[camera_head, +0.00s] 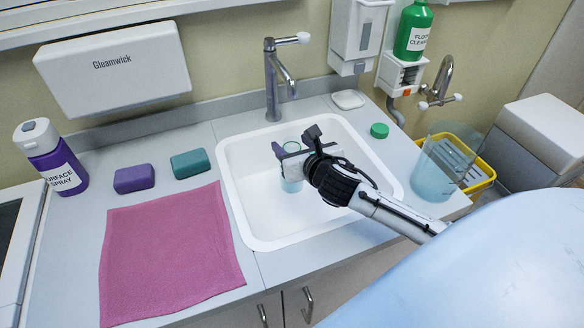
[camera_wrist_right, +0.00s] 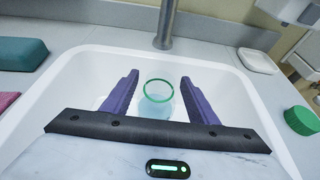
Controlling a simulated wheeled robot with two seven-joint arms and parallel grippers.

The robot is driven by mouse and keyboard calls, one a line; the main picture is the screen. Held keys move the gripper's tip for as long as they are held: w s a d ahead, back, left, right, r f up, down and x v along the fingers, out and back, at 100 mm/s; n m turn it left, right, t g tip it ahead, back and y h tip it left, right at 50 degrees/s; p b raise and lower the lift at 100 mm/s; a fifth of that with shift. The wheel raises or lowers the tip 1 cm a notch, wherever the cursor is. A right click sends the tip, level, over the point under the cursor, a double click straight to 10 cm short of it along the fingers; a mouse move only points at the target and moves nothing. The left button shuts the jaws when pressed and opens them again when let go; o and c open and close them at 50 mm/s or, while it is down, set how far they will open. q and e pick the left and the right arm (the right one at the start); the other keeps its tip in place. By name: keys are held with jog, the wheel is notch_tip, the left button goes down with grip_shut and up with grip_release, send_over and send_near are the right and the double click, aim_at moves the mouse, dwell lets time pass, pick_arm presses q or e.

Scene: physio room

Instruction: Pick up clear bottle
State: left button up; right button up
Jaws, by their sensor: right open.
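The clear bottle (camera_head: 291,185) stands in the white sink, partly hidden behind my right gripper in the head view. In the right wrist view its open top shows as a green ring, with the clear body (camera_wrist_right: 155,108) below it. My right gripper (camera_head: 295,143) is open over the sink. In the right wrist view its two purple fingers (camera_wrist_right: 159,78) appear on either side of the bottle, with gaps on both sides. Whether the fingers are level with the bottle's neck is hard to tell. My left gripper is not in view.
The sink (camera_head: 246,215) has a tap (camera_head: 275,85) behind it. A green cap (camera_head: 379,131) and a soap dish (camera_head: 348,99) lie nearby. A large clear container (camera_head: 437,175) stands right. A pink cloth (camera_head: 165,255), two sponges and a purple spray bottle (camera_head: 52,160) are left.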

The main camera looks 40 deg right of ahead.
aim_at(289, 142)
jog(key=x, duration=0.4)
jog(key=shift+w, duration=0.2)
grip_shut()
